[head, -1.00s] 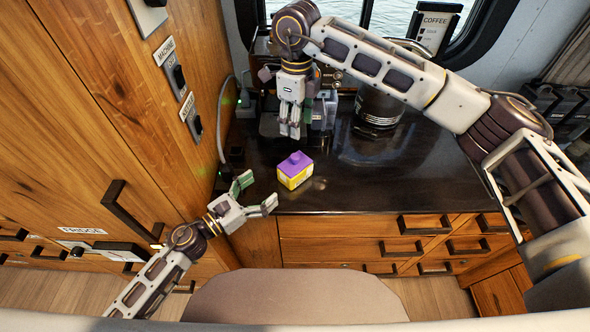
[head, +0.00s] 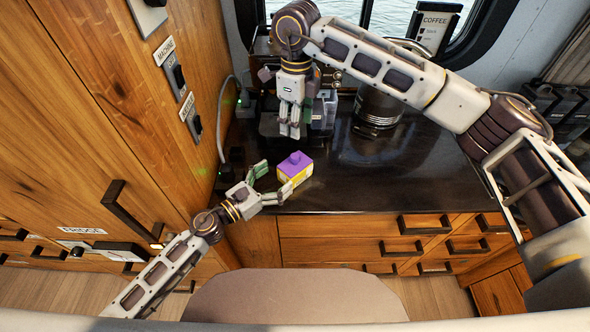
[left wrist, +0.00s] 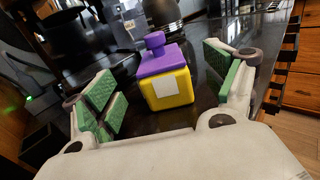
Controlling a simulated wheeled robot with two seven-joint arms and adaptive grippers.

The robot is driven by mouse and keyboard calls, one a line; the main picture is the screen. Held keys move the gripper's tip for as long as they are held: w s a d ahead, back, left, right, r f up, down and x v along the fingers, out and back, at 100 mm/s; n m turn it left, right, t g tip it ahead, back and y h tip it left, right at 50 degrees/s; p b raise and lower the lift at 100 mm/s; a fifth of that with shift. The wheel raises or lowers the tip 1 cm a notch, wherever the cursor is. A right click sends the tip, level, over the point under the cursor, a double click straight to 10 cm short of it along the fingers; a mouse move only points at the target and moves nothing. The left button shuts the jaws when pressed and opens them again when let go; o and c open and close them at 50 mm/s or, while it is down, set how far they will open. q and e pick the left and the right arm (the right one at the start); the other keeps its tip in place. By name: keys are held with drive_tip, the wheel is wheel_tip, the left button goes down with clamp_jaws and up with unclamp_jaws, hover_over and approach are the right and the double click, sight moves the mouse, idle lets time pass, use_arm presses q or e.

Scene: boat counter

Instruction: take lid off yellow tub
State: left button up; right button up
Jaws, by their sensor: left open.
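The yellow tub (head: 297,179) stands upright on the dark counter near its front edge. Its purple lid (head: 294,164) with a round knob sits on top. In the left wrist view the tub (left wrist: 180,92) shows a pale label on its yellow side, and the lid (left wrist: 160,62) is on it. My left gripper (head: 274,180) is open, close to the tub's left side. In the left wrist view its green-padded fingers (left wrist: 165,85) are apart, with the tub ahead between them and no contact visible. My right gripper (head: 290,130) hangs above the counter behind the tub; its finger gap is unclear.
A coffee machine (head: 330,78) stands at the back, behind my right gripper. A dark canister (head: 378,106) is to its right. A wooden cabinet wall (head: 165,110) bounds the left. The dark counter (head: 400,165) right of the tub is clear.

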sight(295, 163)
use_arm(q)
drive_tip(key=shift+x, duration=4.05)
drive_tip(key=c, duration=1.4)
drive_tip(key=shift+f, duration=0.1)
drive_tip(key=shift+c, duration=0.2)
use_arm(e)
drive_tip(key=shift+w+a+f, duration=0.1)
drive_tip(key=shift+a+f, duration=0.05)
drive_tip(key=shift+f, duration=0.3)
drive_tip(key=shift+w+a+f, duration=0.1)
drive_tip(key=shift+f, duration=0.35)
drive_tip(key=shift+f, duration=0.15)
drive_tip(key=shift+f, duration=5.85)
